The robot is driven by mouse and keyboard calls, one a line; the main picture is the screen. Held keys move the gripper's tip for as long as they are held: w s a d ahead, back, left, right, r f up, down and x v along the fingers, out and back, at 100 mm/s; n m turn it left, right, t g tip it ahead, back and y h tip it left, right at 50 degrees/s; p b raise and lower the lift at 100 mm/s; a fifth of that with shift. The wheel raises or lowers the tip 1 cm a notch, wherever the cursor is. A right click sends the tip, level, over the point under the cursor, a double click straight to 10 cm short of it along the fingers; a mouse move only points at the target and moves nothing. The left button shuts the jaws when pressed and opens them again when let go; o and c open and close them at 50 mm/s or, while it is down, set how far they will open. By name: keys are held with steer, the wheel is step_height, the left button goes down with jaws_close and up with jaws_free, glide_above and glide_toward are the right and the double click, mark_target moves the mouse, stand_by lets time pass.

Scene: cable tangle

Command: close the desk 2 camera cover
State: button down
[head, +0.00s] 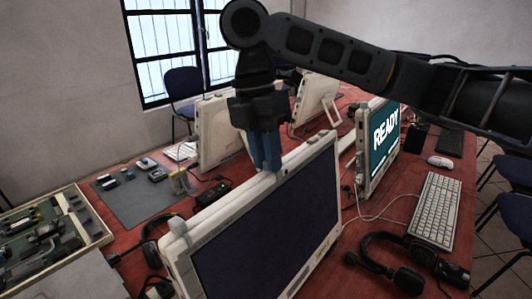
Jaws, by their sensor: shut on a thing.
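The near monitor (265,230) has a cream frame and a dark screen, and stands at an angle in the middle of the head view. My gripper (266,166) points down from above, its blue fingers at the middle of this monitor's top edge. The fingers are shut on the small camera cover there, which they mostly hide. I cannot tell how far across the lens the cover sits. No desk number is readable.
A second monitor (383,142) reading READY stands behind on the right, with a keyboard (435,210) and headset (385,262) before it. More monitors stand behind my gripper. An open parts case (88,215) lies at left. Cables cross the red desk.

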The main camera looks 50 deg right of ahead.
steer(key=shift+d+r+p, duration=0.2)
steer(key=shift+d+p, duration=0.35)
steer(key=shift+d, duration=0.45)
steer(key=shift+d+f, duration=0.1)
steer(key=shift+d, duration=0.2)
steer(key=c, duration=1)
jaws_free()
steer(key=shift+o, duration=0.2)
steer(key=v, duration=0.7)
steer(key=shift+r, duration=0.35)
